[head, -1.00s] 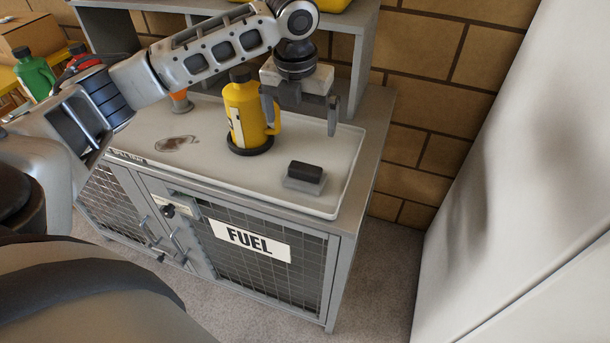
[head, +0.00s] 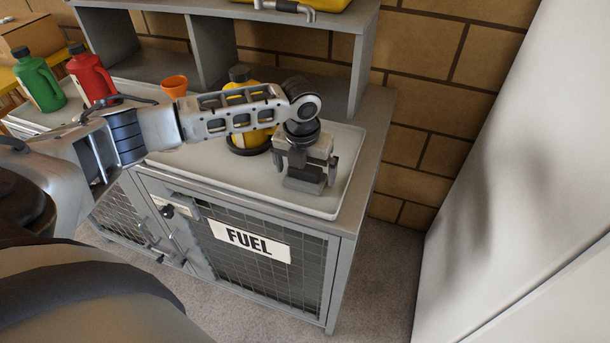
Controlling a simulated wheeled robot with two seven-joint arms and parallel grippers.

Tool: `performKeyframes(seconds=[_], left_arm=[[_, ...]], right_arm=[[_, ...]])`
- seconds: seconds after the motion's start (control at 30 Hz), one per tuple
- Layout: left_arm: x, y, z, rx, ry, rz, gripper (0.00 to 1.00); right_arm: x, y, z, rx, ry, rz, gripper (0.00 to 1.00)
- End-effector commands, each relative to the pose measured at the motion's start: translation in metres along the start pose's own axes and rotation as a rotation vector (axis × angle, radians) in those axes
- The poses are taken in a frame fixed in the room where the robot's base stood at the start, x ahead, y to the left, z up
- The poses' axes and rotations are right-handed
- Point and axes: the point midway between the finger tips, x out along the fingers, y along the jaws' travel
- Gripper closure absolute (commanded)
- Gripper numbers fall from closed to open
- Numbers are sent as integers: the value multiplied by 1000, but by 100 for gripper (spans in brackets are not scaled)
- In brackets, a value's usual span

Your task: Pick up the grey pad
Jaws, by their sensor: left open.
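The grey pad (head: 303,184), a small block with a darker top part, lies on the light grey tray (head: 225,177) near its front right corner. My left gripper (head: 305,175) is directly over the pad, pointing down. Its jaws are open, with one finger to the left and one to the right of the pad. The gripper body hides much of the pad's top, and I cannot tell whether the fingers touch it. My right gripper is not in view.
A yellow jug (head: 241,76) stands behind my left forearm, mostly hidden. An orange cup (head: 174,86), a red jug (head: 90,75) and a green jug (head: 39,82) stand further left. The tray lies on a mesh-door cabinet (head: 188,206) with a FUEL sign (head: 250,240). A shelf unit rises behind.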

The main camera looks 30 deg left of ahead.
Motion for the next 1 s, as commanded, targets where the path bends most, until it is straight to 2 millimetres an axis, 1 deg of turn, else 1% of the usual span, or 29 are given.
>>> performKeyframes(seconds=[0.03,0.1,0.3,0.37,0.4,0.43,0.47,0.8,0.87,1.0], left_arm=[[5,0,-1,0,3,1,0],[8,0,-1,1,2,1,0],[8,0,-1,2,1,1,0],[8,0,-1,2,1,1,17],[8,0,0,2,1,1,28],[8,0,0,1,1,1,36],[8,0,0,2,1,1,43],[5,0,0,1,-1,0,43],[3,0,1,1,-1,0,43],[-11,0,3,1,-4,-1,43]], right_arm=[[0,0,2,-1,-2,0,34],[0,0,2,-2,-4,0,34],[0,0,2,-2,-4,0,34],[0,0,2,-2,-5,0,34],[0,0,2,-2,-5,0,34],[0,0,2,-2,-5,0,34],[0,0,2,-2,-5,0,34],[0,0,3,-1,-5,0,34],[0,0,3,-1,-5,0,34],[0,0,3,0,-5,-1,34]])
